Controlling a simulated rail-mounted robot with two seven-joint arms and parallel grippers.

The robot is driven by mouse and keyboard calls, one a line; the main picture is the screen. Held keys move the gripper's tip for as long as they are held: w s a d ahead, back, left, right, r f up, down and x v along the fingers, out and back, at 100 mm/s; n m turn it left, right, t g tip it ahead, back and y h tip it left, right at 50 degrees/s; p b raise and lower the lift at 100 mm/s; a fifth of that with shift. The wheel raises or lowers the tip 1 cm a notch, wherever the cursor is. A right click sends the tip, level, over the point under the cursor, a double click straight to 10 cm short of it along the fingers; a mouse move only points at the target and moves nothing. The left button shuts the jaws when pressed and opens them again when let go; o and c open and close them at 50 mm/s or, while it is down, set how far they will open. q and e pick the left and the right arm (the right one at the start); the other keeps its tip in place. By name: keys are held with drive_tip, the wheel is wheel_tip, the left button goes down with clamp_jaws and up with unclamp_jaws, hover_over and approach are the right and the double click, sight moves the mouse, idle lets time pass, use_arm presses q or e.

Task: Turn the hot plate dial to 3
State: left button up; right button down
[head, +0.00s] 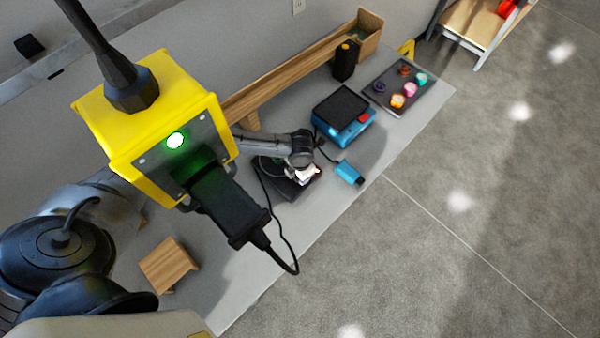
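A blue box-shaped device with a flat black top (341,105), which looks like the hot plate, stands on the grey bench. A small red part (364,118) shows on its right side and a small pale spot on its front. I cannot tell which is the dial, and no numbers are readable. A grey arm comes in from the left, partly hidden behind the hanging yellow box. Its gripper (307,173) is small and pale, over a dark flat object, left of and apart from the blue device. Its finger opening cannot be made out. My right gripper is not in view.
A yellow box (165,130) with a green light and black plug hangs close, covering much of the left. A blue block (350,172), black canister (345,61), tray of coloured items (436,97), wooden trough (290,72) and wooden block (168,264) are on the bench.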

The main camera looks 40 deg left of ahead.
use_arm(q)
drive_tip(key=o, duration=0.9)
drive_tip(key=shift+a+f, duration=0.1)
